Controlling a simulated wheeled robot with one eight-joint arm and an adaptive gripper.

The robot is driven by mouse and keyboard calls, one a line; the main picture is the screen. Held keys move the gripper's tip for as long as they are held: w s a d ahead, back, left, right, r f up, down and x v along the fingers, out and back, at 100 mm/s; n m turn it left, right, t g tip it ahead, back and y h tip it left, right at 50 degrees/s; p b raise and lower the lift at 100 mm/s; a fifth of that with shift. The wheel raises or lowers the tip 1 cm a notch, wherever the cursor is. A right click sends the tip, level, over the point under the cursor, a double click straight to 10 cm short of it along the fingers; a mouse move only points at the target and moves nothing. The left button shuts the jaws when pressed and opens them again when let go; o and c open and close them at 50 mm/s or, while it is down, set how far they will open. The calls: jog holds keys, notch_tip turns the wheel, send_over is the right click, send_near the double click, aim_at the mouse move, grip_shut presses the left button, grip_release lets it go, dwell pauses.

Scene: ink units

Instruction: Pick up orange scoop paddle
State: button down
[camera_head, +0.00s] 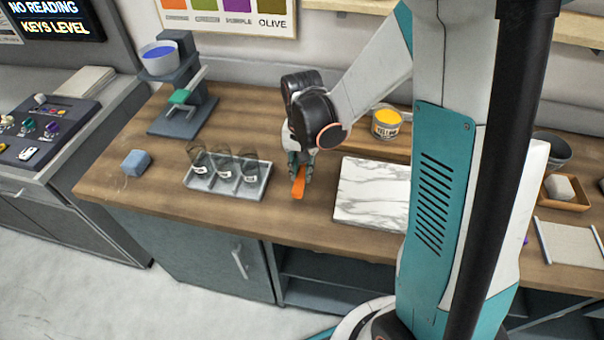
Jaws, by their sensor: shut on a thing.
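The orange scoop paddle (299,184) is between the fingers of my gripper (301,172), in the middle of the wooden counter. My gripper points down and is shut on the paddle. The paddle's upper part is hidden by the fingers. I cannot tell whether its lower end touches the counter.
A grey tray (212,187) with several clear glasses stands just left of my gripper. A white marble slab (368,196) lies just right. A yellow-filled can (385,124) is behind the slab. A blue block (136,162) and a press stand (184,115) are farther left.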

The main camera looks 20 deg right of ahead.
aim_at(302, 171)
notch_tip(302, 171, up, 16)
jog(key=p, duration=0.3)
jog(key=shift+f+p, duration=0.25)
jog(key=shift+p, duration=0.1)
jog(key=c, duration=2.1)
grip_release()
jog(key=shift+c, duration=0.2)
grip_shut()
